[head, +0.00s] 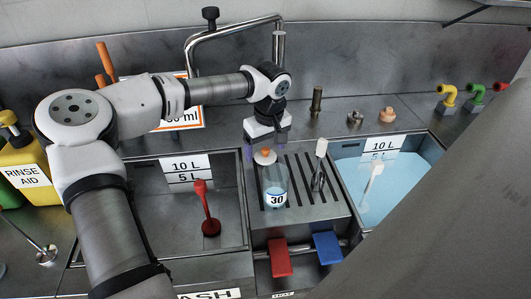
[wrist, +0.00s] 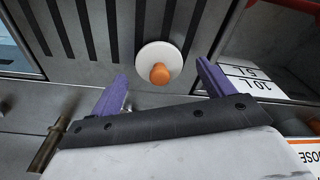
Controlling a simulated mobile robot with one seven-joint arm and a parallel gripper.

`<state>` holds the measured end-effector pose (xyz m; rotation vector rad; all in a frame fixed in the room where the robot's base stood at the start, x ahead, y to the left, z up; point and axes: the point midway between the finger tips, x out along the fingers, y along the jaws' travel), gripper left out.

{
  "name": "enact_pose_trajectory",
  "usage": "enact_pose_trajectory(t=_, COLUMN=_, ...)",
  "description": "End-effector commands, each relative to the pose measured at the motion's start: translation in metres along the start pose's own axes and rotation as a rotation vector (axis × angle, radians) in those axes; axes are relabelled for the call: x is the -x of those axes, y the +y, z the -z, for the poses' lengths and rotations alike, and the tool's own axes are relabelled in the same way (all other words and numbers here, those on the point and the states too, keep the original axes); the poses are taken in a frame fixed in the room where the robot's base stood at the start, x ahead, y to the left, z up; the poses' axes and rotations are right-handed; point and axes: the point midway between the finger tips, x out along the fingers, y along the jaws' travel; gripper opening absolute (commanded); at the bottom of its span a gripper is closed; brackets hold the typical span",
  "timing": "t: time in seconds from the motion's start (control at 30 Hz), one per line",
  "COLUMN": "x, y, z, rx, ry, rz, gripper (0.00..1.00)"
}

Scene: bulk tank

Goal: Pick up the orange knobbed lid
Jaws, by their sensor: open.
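The lid, a white disc with an orange knob (head: 264,152), shows just above and behind the rim of a clear jar marked 30 (head: 276,199) in the head view. In the wrist view the white disc (wrist: 152,54) lies over the slotted grey surface, its orange knob (wrist: 160,74) facing the camera. I cannot tell whether the lid rests on the jar or on the surface behind it. My gripper (head: 265,146) is above the lid, open and empty. In the wrist view its purple fingers stand either side of the knob, apart from it.
A slotted drain plate (head: 327,211) carries the jar and a white-topped tool (head: 321,150). A basin with a red plunger (head: 210,225) is at left, a blue-filled basin (head: 355,200) at right. A curved metal tap (head: 235,32) stands behind my arm.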

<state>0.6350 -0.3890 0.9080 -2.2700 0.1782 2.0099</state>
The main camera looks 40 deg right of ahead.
Motion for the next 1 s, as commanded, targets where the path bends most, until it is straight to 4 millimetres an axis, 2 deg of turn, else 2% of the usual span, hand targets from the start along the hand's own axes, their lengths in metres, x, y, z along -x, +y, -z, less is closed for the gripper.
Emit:
enact_pose_trajectory(t=0.1, x=-0.0084, y=0.0001, z=-0.0006, rx=0.000, ry=-0.001, rz=0.000, gripper=0.81)
enact_pose_trajectory(t=0.33, x=-0.0101, y=0.0000, z=-0.0004, rx=0.000, ry=0.000, rz=0.000, gripper=0.81)
enact_pose_trajectory(t=0.7, x=-0.0097, y=0.0000, z=-0.0003, rx=0.000, ry=0.000, rz=0.000, gripper=0.34)
enact_pose_trajectory(t=1.0, x=-0.0071, y=0.0002, z=0.0002, rx=0.000, ry=0.000, rz=-0.001, gripper=0.34)
